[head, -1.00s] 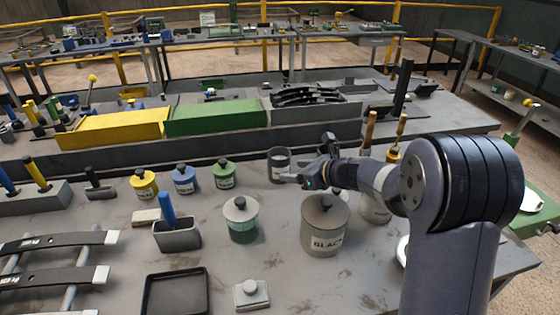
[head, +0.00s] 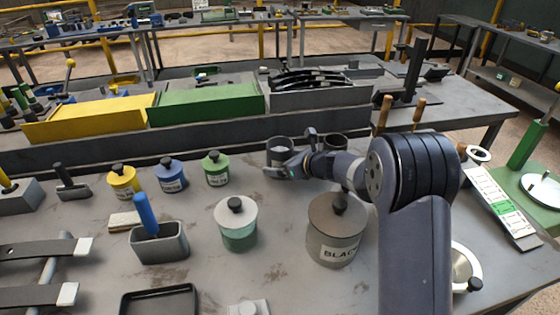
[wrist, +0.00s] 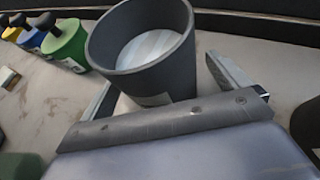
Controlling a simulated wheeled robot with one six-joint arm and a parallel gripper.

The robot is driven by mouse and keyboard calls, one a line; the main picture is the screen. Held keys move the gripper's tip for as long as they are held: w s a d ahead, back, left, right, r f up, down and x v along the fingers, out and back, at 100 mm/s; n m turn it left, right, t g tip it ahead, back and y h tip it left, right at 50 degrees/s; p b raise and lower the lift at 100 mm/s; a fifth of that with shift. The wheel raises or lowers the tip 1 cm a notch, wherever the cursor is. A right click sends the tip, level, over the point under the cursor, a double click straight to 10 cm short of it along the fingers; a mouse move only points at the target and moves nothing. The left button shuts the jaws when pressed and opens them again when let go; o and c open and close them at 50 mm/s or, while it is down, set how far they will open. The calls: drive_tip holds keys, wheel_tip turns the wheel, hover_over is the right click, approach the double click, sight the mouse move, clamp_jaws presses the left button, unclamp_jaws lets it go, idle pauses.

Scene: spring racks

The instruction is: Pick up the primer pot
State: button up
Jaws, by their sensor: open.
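The primer pot appears to be the dark grey, open pot (head: 279,151) with pale contents, standing upright towards the back of the bench; its label is not readable. In the wrist view the pot (wrist: 137,82) fills the upper middle, with part of a pale label low on its side. My gripper (head: 290,158) is open at the pot, partly hiding its lower front. In the wrist view one finger shows on each side of the pot, with a visible gap on the right. Whether the left finger touches it is unclear.
The large lidded pot marked BLACK (head: 335,240) and a lidded pale green pot (head: 238,235) stand in front. Small green (head: 216,172), blue (head: 171,179) and yellow (head: 123,184) pots stand left. A dark open pot (head: 335,141) is behind my wrist. A dark rail (head: 100,152) runs behind.

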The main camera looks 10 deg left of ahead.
drive_tip(key=shift+c, duration=0.2)
drive_tip(key=c, duration=1.3)
drive_tip(key=shift+w, duration=0.1)
drive_tip(key=shift+c, duration=0.5)
drive_tip(key=shift+r, duration=0.1)
